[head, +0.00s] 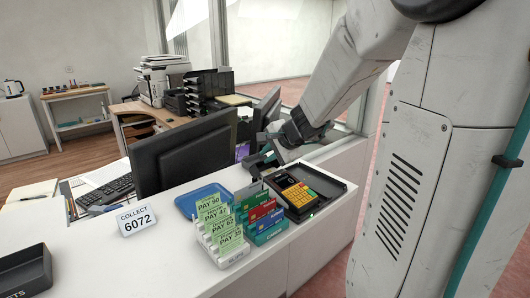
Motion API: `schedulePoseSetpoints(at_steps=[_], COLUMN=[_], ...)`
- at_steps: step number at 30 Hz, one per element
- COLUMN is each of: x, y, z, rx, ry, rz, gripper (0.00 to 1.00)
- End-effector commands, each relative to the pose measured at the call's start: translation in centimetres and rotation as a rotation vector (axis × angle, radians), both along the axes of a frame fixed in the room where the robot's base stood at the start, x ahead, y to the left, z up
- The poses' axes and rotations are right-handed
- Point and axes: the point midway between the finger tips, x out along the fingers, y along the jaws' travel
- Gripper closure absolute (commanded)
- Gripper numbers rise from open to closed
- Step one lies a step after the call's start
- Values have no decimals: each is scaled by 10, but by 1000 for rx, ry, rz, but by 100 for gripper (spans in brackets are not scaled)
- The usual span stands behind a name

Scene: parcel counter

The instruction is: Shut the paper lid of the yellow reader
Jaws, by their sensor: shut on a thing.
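The yellow reader (302,197) lies in a black tray (331,186) on the white counter, its keys facing up and its dark screen toward the back left. My gripper (262,160) is low over the counter, just beyond the reader's back left end. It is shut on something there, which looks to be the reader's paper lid. The lid itself is small and mostly hidden at the fingers, so its angle cannot be told.
A rack of green PAY slips (222,224) and a rack of coloured cards (262,216) stand close left of the reader. A blue tray (203,198) and a monitor (186,152) stand farther left. The COLLECT 6072 sign (136,219) is at left.

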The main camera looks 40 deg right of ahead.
Motion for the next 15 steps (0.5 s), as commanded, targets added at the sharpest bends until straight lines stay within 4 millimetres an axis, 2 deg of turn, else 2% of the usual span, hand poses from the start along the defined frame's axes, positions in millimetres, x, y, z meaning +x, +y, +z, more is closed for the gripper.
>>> schedulePoseSetpoints(at_steps=[15], x=[-20], y=[0], z=[-12], rx=[15], ry=[-272], rz=[-2], gripper=[100])
